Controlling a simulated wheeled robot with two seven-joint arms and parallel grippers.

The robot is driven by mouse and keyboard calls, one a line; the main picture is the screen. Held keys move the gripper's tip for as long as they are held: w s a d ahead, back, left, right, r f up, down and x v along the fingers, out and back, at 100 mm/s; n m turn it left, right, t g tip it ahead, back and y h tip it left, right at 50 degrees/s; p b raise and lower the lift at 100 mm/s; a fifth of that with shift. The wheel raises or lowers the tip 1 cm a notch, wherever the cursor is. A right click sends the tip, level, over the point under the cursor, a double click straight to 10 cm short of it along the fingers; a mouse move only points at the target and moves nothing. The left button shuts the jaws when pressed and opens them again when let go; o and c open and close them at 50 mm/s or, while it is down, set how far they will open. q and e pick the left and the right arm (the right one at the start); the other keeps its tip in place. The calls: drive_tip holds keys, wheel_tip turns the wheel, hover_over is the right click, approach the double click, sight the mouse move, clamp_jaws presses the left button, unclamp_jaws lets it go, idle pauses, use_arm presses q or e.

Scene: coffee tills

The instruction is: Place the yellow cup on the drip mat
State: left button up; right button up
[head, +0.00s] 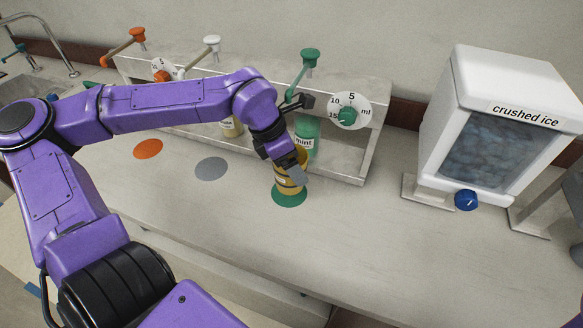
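The yellow cup (287,187) is on or just above the green disc (289,200) on the counter, in front of the mint bottle. My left gripper (291,168) reaches down at the cup from above and covers much of its upper part. One grey finger shows against the cup's side; the other is hidden, so I cannot tell whether the gripper is shut on it. No separate drip mat is clearly identifiable; flat round discs lie on the counter. My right gripper is not in view.
An orange disc (148,149) and a grey disc (211,168) lie to the left. The mint bottle (307,136) and a dial (348,112) are on the rack (372,140) behind. A crushed ice dispenser (505,60) stands right. The front right counter is clear.

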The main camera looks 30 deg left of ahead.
use_arm(q)
drive_tip(key=shift+w+a+f, duration=0.25)
drive_tip(key=shift+f, duration=0.2)
drive_tip(key=shift+w+a+f, duration=0.25)
drive_tip(key=shift+f, duration=0.15)
drive_tip(key=f, duration=0.2)
drive_tip(key=f+p, duration=0.1)
drive_tip(key=shift+w+a+f, duration=0.3)
drive_tip(key=shift+f, duration=0.3)
drive_tip(key=o, duration=1)
drive_tip(key=shift+f, duration=0.1)
drive_tip(key=shift+c, duration=0.2)
